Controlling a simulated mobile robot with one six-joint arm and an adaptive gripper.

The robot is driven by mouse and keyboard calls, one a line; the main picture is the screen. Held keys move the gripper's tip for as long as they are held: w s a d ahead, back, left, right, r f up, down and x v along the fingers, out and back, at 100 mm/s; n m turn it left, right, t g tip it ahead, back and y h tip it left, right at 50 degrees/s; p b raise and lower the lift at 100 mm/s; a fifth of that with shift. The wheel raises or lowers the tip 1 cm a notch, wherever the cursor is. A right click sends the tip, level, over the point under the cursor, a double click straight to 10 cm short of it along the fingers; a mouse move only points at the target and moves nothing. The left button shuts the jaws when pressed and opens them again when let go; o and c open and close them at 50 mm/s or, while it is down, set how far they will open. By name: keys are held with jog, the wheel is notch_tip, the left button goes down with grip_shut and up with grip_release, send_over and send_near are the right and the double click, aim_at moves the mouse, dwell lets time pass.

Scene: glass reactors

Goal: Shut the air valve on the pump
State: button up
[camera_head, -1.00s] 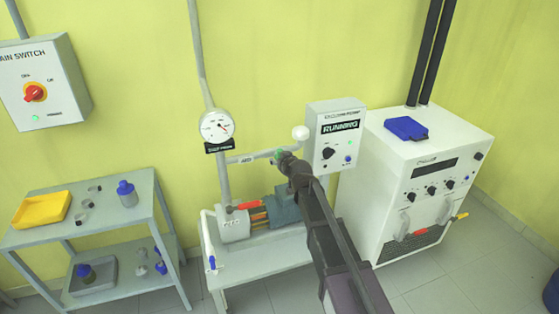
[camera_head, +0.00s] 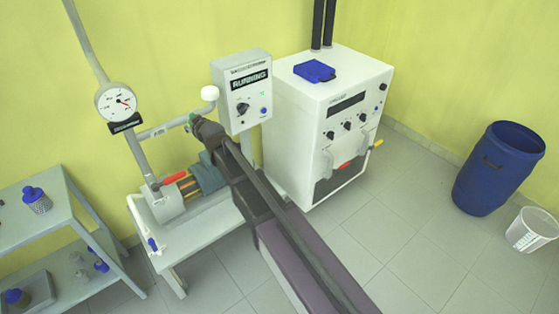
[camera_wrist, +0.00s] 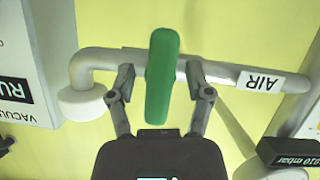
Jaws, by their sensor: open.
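The air valve's green lever handle (camera_wrist: 161,75) stands crosswise to a grey pipe labelled AIR (camera_wrist: 260,81) in the wrist view. My gripper (camera_wrist: 160,82) is open, with one finger on each side of the handle and a visible gap on both sides. My arm hides most of the valve there. The pump (camera_head: 178,195) sits on a low bench below, partly covered by my arm.
A round gauge (camera_head: 118,102) stands left of the valve. A control box reading RUNNING (camera_head: 243,88) is close on the right, beside a white cabinet unit (camera_head: 320,110). A blue drum (camera_head: 497,170) and white bucket (camera_head: 530,230) stand far right. Floor is free between.

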jog(key=shift+n+t+h+b, duration=0.45)
jog(key=shift+n+t+h, duration=0.15)
jog(key=shift+n, duration=0.8)
jog(key=shift+n+t+h+b, duration=0.6)
jog(key=shift+n+t+b, duration=0.2)
jog(key=shift+n, duration=0.6)
jog(key=shift+n+t+h+b, duration=0.4)
jog(key=shift+n+t+b, duration=0.3)
jog(key=shift+n+b, duration=0.65)
jog(key=shift+n+t+b, duration=0.8)
jog(key=shift+n+b, duration=0.1)
jog(key=shift+n, duration=1.05)
jog(key=v, duration=1.4)
jog(key=d+f+m+g+h+p, duration=0.1)
jog(key=d+f+m+g+h, duration=0.1)
jog(key=d, duration=0.6)
jog(key=d+f+m+g+h+p, duration=0.1)
jog(key=d+f+m+g+h, duration=0.1)
jog(key=d+m, duration=0.4)
jog(key=w+d+f+m+g+h, duration=0.1)
jog(key=d+f+m+g+h, duration=0.2)
jog(key=d, duration=0.8)
jog(key=shift+d+m+h+p, duration=0.3)
jog(key=shift+m+h+p, duration=0.1)
jog(key=shift+m+h, duration=0.45)
